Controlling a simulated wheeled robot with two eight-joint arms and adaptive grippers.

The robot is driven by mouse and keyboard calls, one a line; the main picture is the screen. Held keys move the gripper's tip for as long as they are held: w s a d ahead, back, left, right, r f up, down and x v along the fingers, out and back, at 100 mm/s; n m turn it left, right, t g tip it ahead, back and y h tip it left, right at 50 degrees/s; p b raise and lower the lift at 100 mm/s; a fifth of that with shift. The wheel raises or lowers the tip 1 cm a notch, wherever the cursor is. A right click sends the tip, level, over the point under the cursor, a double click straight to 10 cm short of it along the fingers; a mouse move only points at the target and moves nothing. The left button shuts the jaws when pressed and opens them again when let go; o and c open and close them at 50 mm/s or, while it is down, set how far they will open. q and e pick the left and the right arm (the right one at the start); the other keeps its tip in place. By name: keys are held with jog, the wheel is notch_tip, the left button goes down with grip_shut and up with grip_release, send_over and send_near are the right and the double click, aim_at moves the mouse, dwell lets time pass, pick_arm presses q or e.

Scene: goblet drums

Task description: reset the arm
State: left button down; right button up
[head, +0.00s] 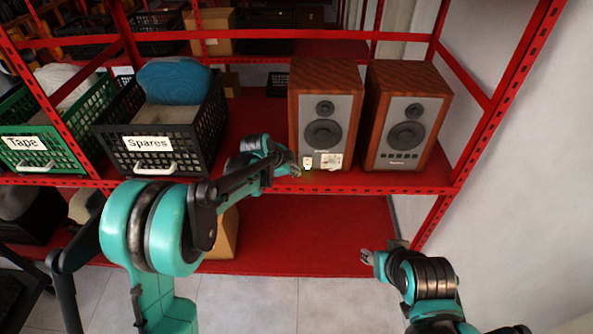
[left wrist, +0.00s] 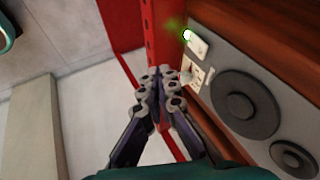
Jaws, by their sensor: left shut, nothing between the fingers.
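My left gripper (head: 290,168) is in front of the shelf edge, at the lower left front of the left wooden speaker (head: 324,112). In the left wrist view its fingers (left wrist: 165,95) are together with nothing between them, beside the red shelf edge and the speaker's face (left wrist: 232,85). A small white plate with a green glow (left wrist: 197,43) and a second pale plate (left wrist: 192,73) are on the speaker front near the fingertips. My right gripper (head: 367,257) is low at the right, below the shelf edge; its fingers are too small to judge.
A second speaker (head: 405,115) stands to the right. A black crate labelled Spares (head: 158,142) and a green crate labelled Tape (head: 30,150) stand on the left of the red shelf (head: 250,120). A cardboard box (head: 222,236) is on the lower shelf, partly behind my left arm.

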pick_arm(q)
jog(key=shift+s, duration=0.1)
jog(key=s+a+r+n+y+b, duration=0.1)
jog(key=s+a+r+n, duration=0.25)
jog(key=s, duration=0.45)
jog(key=s+a+r+n+y+b, duration=0.1)
jog(key=s+a+r+n+b, duration=0.15)
jog(key=s+a+n, duration=0.4)
jog(key=s+a+f+n, duration=0.1)
jog(key=s+n, duration=0.1)
jog(key=s, duration=0.4)
jog(key=s+a+f+n+t+y+b, duration=0.1)
jog(key=s+a+n, duration=0.1)
jog(key=s, duration=0.4)
jog(key=s+a+f+n+y+b, duration=0.1)
jog(key=s+a+f+n, duration=0.1)
jog(key=s, duration=0.4)
jog(key=shift+s+a+n+t, duration=0.2)
jog(key=shift+n+t, duration=0.1)
jog(key=shift+n, duration=0.1)
jog(key=shift+f, duration=0.1)
